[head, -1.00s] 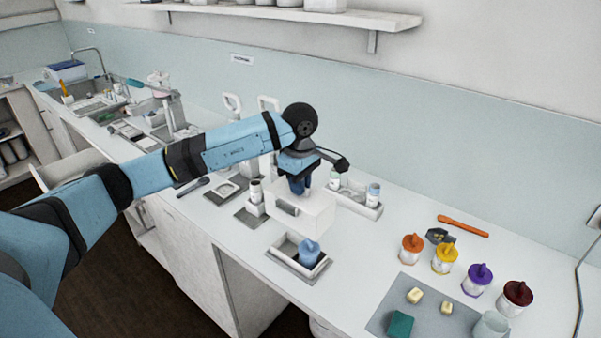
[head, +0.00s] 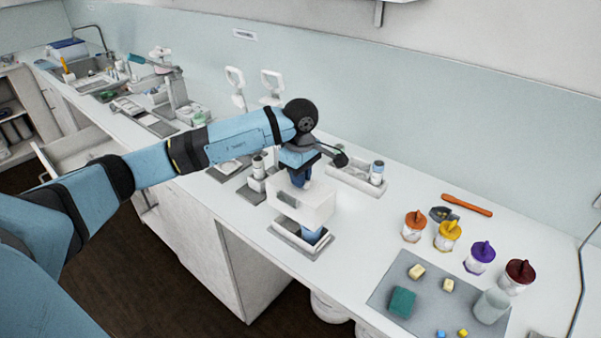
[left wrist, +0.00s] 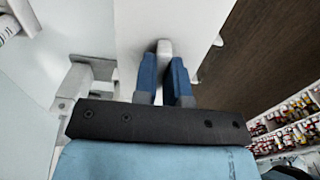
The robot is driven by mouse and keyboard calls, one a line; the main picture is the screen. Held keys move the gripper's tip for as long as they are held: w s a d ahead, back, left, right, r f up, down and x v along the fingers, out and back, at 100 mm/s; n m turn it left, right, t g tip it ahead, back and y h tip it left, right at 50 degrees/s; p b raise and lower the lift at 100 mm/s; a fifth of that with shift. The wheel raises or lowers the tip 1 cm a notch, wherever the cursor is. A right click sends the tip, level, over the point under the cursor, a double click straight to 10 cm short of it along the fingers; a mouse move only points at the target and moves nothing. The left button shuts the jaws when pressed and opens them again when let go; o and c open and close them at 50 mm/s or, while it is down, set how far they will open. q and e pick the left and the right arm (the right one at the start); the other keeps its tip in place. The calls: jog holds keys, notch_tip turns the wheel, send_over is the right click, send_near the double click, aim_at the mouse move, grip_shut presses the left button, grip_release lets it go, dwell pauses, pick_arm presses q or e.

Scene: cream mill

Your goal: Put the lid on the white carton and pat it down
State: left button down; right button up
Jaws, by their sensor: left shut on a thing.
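The white lid (head: 302,204) is a block-like cover with a grip on top. My left gripper (head: 300,182) is shut on that grip and holds the lid about level. The white carton (head: 293,240) stands open on a grey mat, below the lid, with a blue-topped container (head: 312,235) inside. The lid hides the carton's far part; I cannot tell whether they touch. In the left wrist view the blue fingers (left wrist: 164,72) clasp the pale grip, with the white lid (left wrist: 170,22) around it. My right gripper is not in view.
A white tray with bottles (head: 357,180) stands behind the lid. Orange (head: 414,226), yellow, purple and dark red topped jars stand to the right, near a grey mat (head: 385,293) with small blocks. The counter between the carton and this mat is clear.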

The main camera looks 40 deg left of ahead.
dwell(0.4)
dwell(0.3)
pick_arm(q)
jog(key=shift+f+b, duration=0.3)
jog(key=shift+b, duration=0.35)
dwell(0.5)
jog(key=shift+f, duration=0.1)
jog(key=shift+f+b, duration=1.15)
jog(key=shift+f, duration=0.3)
jog(key=shift+f+b, duration=1.1)
jog(key=shift+f, duration=0.05)
jog(key=shift+f, duration=0.1)
